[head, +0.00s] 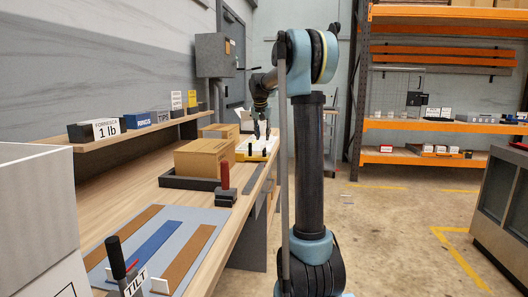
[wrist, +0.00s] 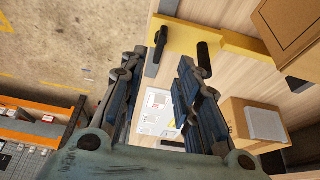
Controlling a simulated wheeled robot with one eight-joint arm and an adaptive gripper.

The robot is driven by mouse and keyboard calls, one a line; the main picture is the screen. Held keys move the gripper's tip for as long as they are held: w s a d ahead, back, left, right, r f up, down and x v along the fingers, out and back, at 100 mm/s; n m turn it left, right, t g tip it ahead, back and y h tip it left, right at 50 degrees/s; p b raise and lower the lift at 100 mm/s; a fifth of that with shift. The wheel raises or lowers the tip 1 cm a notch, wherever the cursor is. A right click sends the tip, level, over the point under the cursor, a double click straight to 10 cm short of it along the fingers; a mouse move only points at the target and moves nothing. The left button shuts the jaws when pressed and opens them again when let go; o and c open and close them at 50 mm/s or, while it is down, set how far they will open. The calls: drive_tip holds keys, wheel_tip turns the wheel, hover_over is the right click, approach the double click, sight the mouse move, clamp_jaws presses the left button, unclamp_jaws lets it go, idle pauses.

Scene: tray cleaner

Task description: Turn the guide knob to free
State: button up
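My gripper (head: 262,131) hangs fingers-down above the far part of the wooden bench. In the wrist view my gripper (wrist: 162,62) is open, with a wide gap between its two fingers and nothing held. A yellow bar or plate (head: 250,157) lies on the bench below it, with small black upright parts on it. In the wrist view the yellow bar (wrist: 235,42) carries a black rounded handle (wrist: 203,56), just beyond the right fingertip. This handle may be the guide knob; no label on it is readable. I cannot tell which way it is set.
A red-handled lever (head: 225,178) stands on the bench nearer me. A cardboard box (head: 205,157) sits in a dark tray beside it. A black lever (head: 117,258) marked TILT stands in front. A printed white sheet (wrist: 158,112) shows between my fingers. Floor right of the bench is clear.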

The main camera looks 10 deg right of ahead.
sight(264, 149)
drive_tip(key=x, duration=0.9)
drive_tip(key=shift+w+f, duration=0.1)
drive_tip(key=shift+f, duration=0.05)
drive_tip(key=shift+c, duration=0.6)
clamp_jaws()
